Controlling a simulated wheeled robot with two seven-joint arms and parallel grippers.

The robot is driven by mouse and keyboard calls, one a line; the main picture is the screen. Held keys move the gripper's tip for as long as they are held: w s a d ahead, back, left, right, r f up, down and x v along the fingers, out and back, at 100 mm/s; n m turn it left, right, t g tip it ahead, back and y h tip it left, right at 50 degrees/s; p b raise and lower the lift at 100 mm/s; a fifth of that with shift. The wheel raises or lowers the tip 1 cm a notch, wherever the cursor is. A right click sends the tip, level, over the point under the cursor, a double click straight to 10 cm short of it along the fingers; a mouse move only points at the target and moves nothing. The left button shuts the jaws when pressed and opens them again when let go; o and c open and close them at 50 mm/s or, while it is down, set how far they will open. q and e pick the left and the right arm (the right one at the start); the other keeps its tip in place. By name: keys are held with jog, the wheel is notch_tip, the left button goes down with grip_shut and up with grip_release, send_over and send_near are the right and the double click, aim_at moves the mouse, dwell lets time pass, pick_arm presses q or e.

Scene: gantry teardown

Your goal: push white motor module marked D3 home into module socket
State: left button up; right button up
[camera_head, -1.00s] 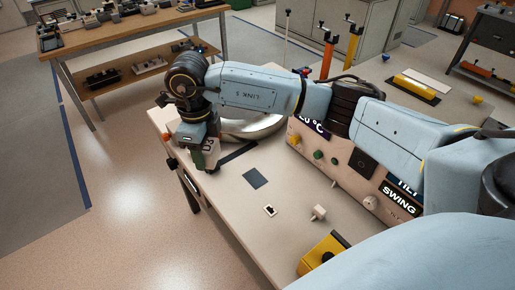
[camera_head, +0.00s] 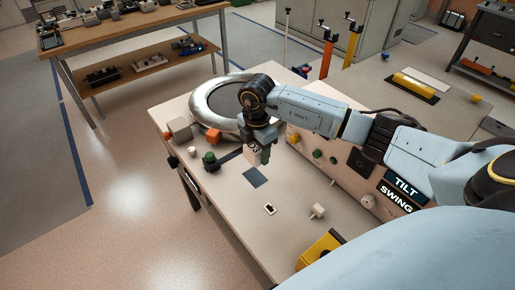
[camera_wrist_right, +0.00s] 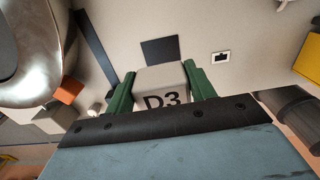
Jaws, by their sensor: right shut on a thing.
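The white motor module marked D3 (camera_wrist_right: 162,88) is between the green fingers of my right gripper (camera_wrist_right: 160,92). The gripper is shut on it, and the mark faces the wrist camera. In the head view the module (camera_head: 253,154) hangs below my right gripper (camera_head: 260,153), just behind a dark square patch (camera_head: 257,178) on the bench top. The patch also shows past the module in the wrist view (camera_wrist_right: 163,50). A small white-rimmed dark opening (camera_head: 270,209) lies nearer on the bench. I cannot tell which of these is the module socket. My left gripper is not in view.
A large metal ring (camera_head: 205,105) lies at the back left of the bench. A control panel (camera_head: 340,165) stands along the right. A white pegged piece (camera_head: 318,212) stands nearer.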

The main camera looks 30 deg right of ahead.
jog(key=shift+d, duration=0.1)
dwell(0.4)
jog(key=b, duration=0.3)
send_over(258, 175)
jog(key=shift+f, duration=2.8)
jog(key=shift+f+b, duration=0.7)
jog(key=shift+f, duration=0.35)
jog(key=shift+f+b, duration=0.35)
jog(key=shift+f, duration=0.15)
jog(key=o, duration=1.2)
jog(key=shift+c, duration=0.2)
notch_tip(258, 175, up, 13)
jog(key=shift+r+p, duration=0.1)
jog(key=shift+p, duration=0.65)
notch_tip(258, 175, up, 4)
jog(key=p, duration=0.3)
jog(key=shift+r+p, duration=0.2)
jog(key=shift+p, duration=0.2)
